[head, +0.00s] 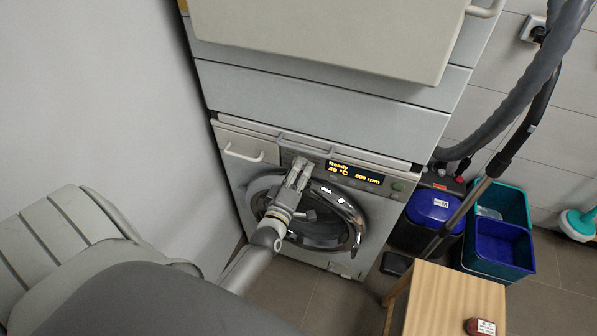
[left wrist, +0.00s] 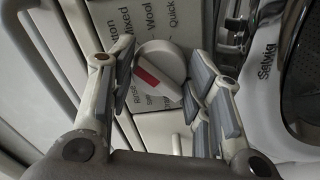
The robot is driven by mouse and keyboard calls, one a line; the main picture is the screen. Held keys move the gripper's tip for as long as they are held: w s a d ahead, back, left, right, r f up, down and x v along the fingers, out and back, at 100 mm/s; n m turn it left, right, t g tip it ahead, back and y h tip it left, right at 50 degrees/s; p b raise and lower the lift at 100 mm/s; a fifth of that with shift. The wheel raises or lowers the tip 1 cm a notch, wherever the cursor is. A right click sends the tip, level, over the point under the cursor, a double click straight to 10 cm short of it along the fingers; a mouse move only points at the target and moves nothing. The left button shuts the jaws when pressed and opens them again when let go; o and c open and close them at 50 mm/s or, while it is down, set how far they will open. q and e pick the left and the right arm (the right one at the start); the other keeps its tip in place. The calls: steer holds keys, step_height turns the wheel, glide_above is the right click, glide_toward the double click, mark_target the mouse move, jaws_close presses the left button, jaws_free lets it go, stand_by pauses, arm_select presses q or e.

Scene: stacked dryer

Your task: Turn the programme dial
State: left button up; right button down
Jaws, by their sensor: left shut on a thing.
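The programme dial (left wrist: 160,68) is a round white knob with a red stripe, seen in the left wrist view. Printed programme names such as Wool and Quick stand around it. My left gripper (left wrist: 163,82) has its grey-padded fingers on either side of the dial and is shut on it. In the head view my left gripper (head: 299,174) reaches the front panel of the washing machine (head: 233,181), left of the lit display, and hides the dial. The display (head: 355,173) reads Ready, 40 °C and 800 rpm. My right gripper is not in view.
The round door (head: 345,222) is below the panel, close under my left arm. A pale cabinet (head: 320,95) is above. A wooden stool (head: 455,300), a vacuum hose (head: 500,115) and blue-green bins (head: 503,245) stand at the right. A wall is at the left.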

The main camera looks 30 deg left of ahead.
arm_select(q)
steer(key=n+b, duration=0.1)
steer(key=n, duration=0.3)
steer(key=shift+w+r+n, duration=0.1)
steer(key=shift+r+n, duration=0.05)
steer(key=shift+n, duration=0.25)
steer(key=n+b, duration=0.1)
steer(key=n, duration=0.4)
steer(key=shift+a+r+b, duration=0.1)
steer(key=shift+r+b, duration=0.05)
steer(key=shift+b, duration=0.2)
steer(key=shift+n, duration=0.4)
steer(key=o, duration=1)
steer(key=shift+o, duration=0.2)
steer(key=v, duration=1.2)
